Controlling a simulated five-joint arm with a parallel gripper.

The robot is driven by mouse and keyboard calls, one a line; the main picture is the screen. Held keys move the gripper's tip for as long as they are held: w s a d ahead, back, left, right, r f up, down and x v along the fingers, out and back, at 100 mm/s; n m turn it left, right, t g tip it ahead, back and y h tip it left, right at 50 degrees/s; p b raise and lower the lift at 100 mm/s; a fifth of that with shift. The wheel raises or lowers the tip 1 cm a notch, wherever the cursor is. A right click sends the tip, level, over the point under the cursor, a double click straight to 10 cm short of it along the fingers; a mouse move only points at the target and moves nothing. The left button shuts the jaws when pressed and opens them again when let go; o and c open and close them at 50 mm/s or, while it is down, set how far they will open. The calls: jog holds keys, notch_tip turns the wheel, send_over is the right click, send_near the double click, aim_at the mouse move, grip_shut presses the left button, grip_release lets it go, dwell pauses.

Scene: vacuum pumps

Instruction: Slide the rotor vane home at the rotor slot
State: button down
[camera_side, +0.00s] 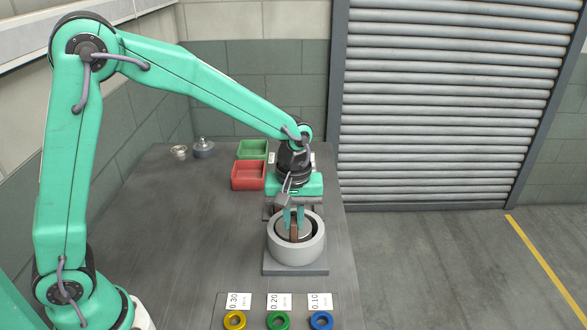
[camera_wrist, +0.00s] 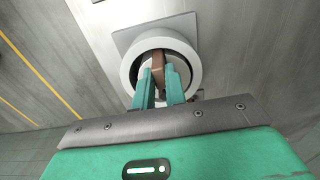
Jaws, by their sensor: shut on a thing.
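The rotor vane is a brown, flat piece (camera_side: 294,232) held upright between my fingertips; it also shows in the wrist view (camera_wrist: 158,62). My gripper (camera_side: 294,222) points down and is shut on the vane, over the pump ring. In the wrist view its two teal fingers (camera_wrist: 161,84) reach into the ring's opening. The grey pump ring (camera_side: 297,252) sits on a square base plate (camera_side: 296,270); the ring also shows in the wrist view (camera_wrist: 193,63). The rotor inside is mostly hidden by the ring and my fingers. I cannot tell whether the vane is in the slot.
Green (camera_side: 253,149) and red (camera_side: 249,175) bins stand behind the pump. A small metal dish (camera_side: 180,152) and a grey lidded pot (camera_side: 204,149) stand at back left. Yellow (camera_side: 235,320), green (camera_side: 278,321) and blue (camera_side: 321,320) rings lie by labels at the front. The bench's left middle is clear.

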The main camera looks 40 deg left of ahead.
jog(key=shift+f, duration=0.4)
jog(key=shift+f, duration=0.2)
jog(key=c, duration=1.4)
grip_release()
jog(key=shift+o, duration=0.2)
jog(key=shift+r, duration=0.1)
notch_tip(320, 180, up, 7)
jog(key=shift+r, duration=0.3)
